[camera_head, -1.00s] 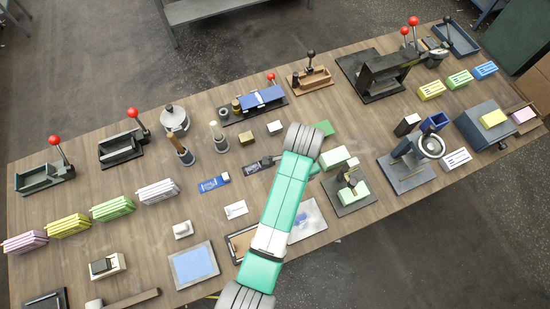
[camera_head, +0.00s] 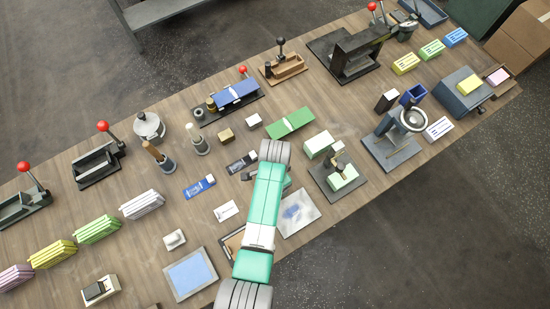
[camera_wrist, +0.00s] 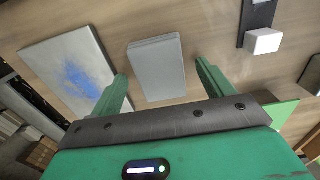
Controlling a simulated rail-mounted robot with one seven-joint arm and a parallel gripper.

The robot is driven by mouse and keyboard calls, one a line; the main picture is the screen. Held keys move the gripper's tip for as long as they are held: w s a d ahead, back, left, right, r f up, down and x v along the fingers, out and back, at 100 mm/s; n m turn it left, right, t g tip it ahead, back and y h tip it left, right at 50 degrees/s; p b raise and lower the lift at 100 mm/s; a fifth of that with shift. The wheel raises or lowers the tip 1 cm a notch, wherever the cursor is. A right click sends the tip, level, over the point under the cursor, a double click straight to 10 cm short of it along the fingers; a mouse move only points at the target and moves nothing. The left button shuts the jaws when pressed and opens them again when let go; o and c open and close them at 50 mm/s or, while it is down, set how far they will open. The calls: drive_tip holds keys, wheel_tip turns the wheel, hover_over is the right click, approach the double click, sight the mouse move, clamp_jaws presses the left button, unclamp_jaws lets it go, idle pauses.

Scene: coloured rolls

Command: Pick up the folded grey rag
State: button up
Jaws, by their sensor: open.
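The folded grey rag (camera_wrist: 157,68) lies flat on the wooden table in the wrist view, a pale grey rectangle with layered edges. My gripper (camera_wrist: 161,72) is open and empty, with its two green fingers pointing toward the rag. In the picture the rag shows between the fingertips, with its far end past them. I cannot tell how high the fingers are above it. In the head view my arm covers the gripper, and I cannot make out the rag clearly there.
A metal plate with a blue smear (camera_wrist: 73,72) lies left of the rag; it also shows in the head view (camera_head: 298,214). A dark tool with a white block (camera_wrist: 263,40) lies to the right. A green sheet (camera_head: 290,123) and a small press (camera_head: 340,172) are nearby.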

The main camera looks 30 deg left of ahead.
drive_tip(key=c, duration=1.1)
drive_tip(key=shift+o, duration=0.2)
drive_tip(key=shift+r, duration=0.5)
drive_tip(key=r, duration=0.1)
drive_tip(key=r+p, duration=0.1)
drive_tip(key=shift+s+d+r, duration=0.2)
drive_tip(key=shift+s+r, duration=0.2)
drive_tip(key=s+d, duration=0.2)
drive_tip(key=s, duration=0.2)
drive_tip(key=s+d+r, duration=0.1)
drive_tip(key=s+d, duration=0.2)
drive_tip(key=s, duration=0.1)
drive_tip(key=s+d+p, duration=0.1)
drive_tip(key=s+d, duration=0.1)
drive_tip(key=s, duration=0.3)
drive_tip(key=shift+s+d+r, duration=0.1)
drive_tip(key=shift+d+r, duration=0.05)
drive_tip(key=shift+d, duration=0.1)
